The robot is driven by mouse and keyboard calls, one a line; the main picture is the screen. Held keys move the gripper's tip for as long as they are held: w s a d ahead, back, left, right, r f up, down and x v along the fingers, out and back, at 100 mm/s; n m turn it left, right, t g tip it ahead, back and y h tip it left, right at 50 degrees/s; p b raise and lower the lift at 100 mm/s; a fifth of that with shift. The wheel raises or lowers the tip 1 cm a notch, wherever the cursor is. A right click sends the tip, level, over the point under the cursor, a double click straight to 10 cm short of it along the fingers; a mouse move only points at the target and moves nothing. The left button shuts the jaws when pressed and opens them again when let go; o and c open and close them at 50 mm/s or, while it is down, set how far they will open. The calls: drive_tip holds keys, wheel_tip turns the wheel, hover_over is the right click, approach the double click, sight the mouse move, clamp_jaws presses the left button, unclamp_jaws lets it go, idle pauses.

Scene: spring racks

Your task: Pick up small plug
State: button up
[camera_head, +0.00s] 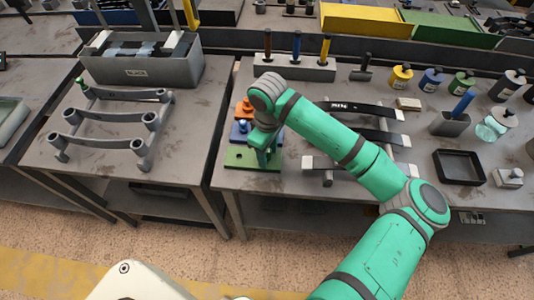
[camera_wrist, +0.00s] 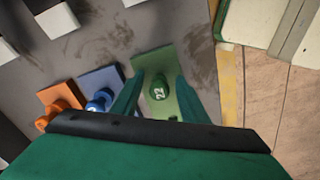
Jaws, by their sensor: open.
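A small green plug (camera_wrist: 158,88) marked 22 stands on a green plate (camera_wrist: 183,92) in the wrist view. My gripper (camera_wrist: 160,80) is open, with one green finger on each side of this plug; I cannot tell whether they touch it. In the head view my gripper (camera_head: 264,155) points down over the green plate (camera_head: 238,159) and hides the plug. A blue plug (camera_wrist: 100,101) and an orange plug (camera_wrist: 53,113) stand on their own plates to the left in the wrist view. In the head view the blue (camera_head: 243,126) and orange (camera_head: 246,104) ones are behind.
A rack with dark bars and white ends (camera_head: 375,137) lies right of the plates, partly behind my arm. A grey block with several upright handled tools (camera_head: 297,66) stands behind. A black tray (camera_head: 459,167) is farther right. Another table with a grey rack (camera_head: 105,115) stands left, across a gap.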

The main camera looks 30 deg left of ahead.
drive_tip(key=shift+c, duration=0.6)
drive_tip(key=c, duration=0.8)
drive_tip(key=shift+w, duration=0.1)
